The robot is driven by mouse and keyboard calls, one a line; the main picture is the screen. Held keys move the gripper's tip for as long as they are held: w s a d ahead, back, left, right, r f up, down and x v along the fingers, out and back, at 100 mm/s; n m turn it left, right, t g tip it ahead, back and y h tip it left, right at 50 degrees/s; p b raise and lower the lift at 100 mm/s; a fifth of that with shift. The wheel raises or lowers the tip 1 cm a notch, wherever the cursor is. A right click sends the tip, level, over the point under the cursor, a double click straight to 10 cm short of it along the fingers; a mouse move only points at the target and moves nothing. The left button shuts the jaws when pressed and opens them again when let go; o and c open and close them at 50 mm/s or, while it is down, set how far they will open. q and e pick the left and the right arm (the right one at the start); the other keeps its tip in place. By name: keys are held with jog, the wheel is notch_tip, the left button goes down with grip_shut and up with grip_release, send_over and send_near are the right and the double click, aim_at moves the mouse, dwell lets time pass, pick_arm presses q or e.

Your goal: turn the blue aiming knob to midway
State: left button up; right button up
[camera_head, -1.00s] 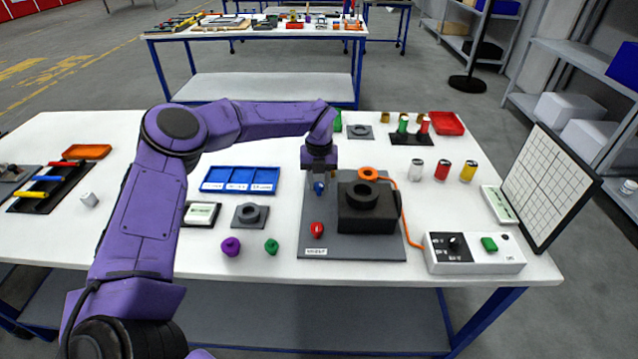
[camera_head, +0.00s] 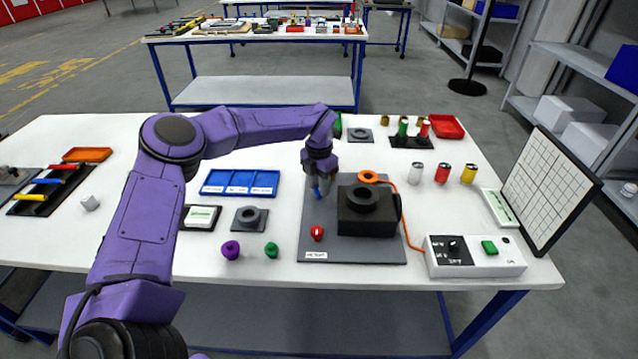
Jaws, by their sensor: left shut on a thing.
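The blue aiming knob (camera_head: 317,188) is a small blue piece on the grey base plate (camera_head: 370,252), left of the black block with a round ring on top (camera_head: 366,212). My left gripper (camera_head: 318,183) points down over the knob and is shut on it. The fingers partly hide the knob, so its exact angle is hard to read. A red knob (camera_head: 317,233) sits on the same plate, nearer the front. My right gripper is not in view.
A control box (camera_head: 473,262) with a green button stands at right, joined by an orange cable (camera_head: 405,226). A blue tray (camera_head: 240,181) lies left of the plate. Purple (camera_head: 231,250) and green (camera_head: 271,250) knobs lie in front. Cans and a grid board (camera_head: 553,190) stand at right.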

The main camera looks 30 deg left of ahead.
pick_arm(q)
jog(key=shift+s+f+m, duration=0.2)
jog(key=shift+f+m, duration=0.05)
jog(key=shift+m, duration=0.05)
jog(key=o, duration=1)
jog(key=shift+w, duration=0.15)
jog(key=shift+o, duration=0.2)
jog(key=shift+r, duration=0.1)
notch_tip(320, 180, up, 10)
jog(key=b, duration=0.2)
jog(key=shift+r, duration=0.2)
